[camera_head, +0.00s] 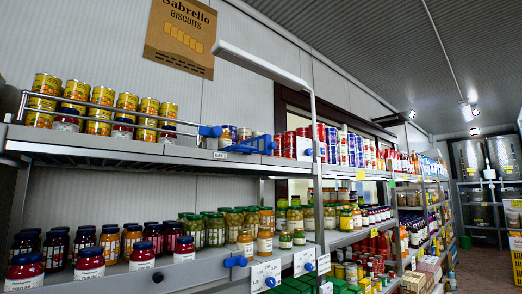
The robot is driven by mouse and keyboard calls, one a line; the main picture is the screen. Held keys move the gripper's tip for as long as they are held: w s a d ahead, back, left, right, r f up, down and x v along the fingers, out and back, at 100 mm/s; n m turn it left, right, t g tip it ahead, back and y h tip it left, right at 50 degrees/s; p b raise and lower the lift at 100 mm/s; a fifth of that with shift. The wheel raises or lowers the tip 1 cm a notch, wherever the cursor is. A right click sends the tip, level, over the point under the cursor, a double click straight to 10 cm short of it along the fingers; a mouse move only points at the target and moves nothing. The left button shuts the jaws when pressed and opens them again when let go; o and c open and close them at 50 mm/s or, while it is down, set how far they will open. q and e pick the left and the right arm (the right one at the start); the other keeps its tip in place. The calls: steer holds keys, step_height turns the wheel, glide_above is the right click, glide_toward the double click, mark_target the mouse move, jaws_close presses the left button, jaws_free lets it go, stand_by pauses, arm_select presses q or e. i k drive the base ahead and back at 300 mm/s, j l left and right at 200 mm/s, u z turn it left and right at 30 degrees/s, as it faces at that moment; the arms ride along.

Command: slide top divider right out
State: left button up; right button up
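On the top shelf (130,152), a blue divider-like piece (254,146) stands at the front edge, right of the yellow-labelled tins. A blue knob-like end (210,131) sits at the right end of a metal rail (110,106) that runs in front of the tins. I cannot tell which of these is the top divider. Another blue fitting (235,262) is on the front edge of the shelf below. Neither of my grippers is in view.
Stacked yellow-labelled tins (75,92) stand behind the rail, and red tins (291,144) stand farther right. The lower shelf holds several jars (141,254). A grey upright (318,180) divides the shelving bays. A cardboard biscuits sign (181,35) hangs above. Open aisle floor (480,270) lies at right.

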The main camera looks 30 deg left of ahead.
mark_target(263, 142)
steer(key=i+l+u, duration=0.25)
steer(key=i, duration=0.15)
steer(key=i+l+u, duration=0.3)
steer(key=i+l, duration=0.05)
